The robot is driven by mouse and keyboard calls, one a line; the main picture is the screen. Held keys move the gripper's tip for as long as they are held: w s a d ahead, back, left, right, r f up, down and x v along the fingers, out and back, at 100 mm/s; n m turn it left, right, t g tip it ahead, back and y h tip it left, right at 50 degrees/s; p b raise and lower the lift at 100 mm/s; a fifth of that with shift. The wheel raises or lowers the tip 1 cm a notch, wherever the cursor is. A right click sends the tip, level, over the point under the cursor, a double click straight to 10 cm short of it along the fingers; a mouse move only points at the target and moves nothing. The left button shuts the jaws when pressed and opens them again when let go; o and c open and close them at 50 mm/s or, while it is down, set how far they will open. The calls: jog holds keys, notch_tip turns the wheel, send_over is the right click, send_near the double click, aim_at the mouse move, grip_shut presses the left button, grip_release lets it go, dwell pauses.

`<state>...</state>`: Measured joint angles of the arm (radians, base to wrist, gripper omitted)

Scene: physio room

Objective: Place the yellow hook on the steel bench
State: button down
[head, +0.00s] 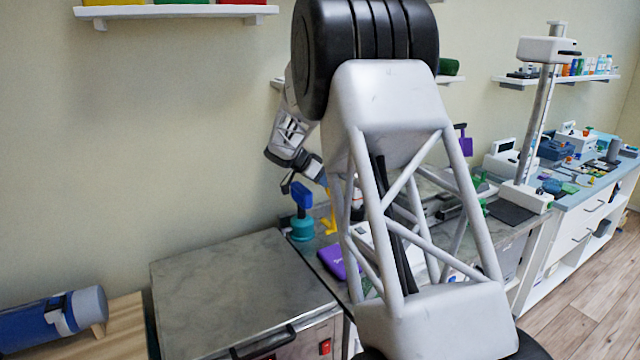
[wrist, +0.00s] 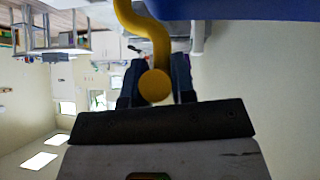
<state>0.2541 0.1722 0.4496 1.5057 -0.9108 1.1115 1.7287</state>
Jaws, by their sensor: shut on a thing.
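My gripper (head: 322,182) is shut on the yellow hook (wrist: 150,42), whose rounded end sits between the two dark fingers in the wrist view. In the head view the yellow hook (head: 330,222) hangs below the gripper, partly hidden by my arm. I cannot tell whether its lower end touches anything. A grey, metal-looking top (head: 225,262) on a cabinet with a black handle and red switch lies to the left; it may be the steel bench. A second grey worktop (head: 520,232) runs behind my arm to the right.
A blue-topped teal object (head: 302,228) stands just left of the hook. A purple box (head: 338,262) lies in front of it. The left cabinet top is clear. A blue roll (head: 55,318) lies on wood at far left. A post (head: 540,110) rises at right.

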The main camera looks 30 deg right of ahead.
jog(key=w+d, duration=0.2)
jog(key=w, duration=0.5)
jog(key=shift+d+f, duration=0.35)
jog(key=shift+d, duration=0.05)
jog(key=shift+s, duration=0.1)
jog(key=shift+f, duration=1.85)
jog(key=c, duration=1)
grip_release()
jog(key=shift+o, duration=0.2)
jog(key=v, duration=1.2)
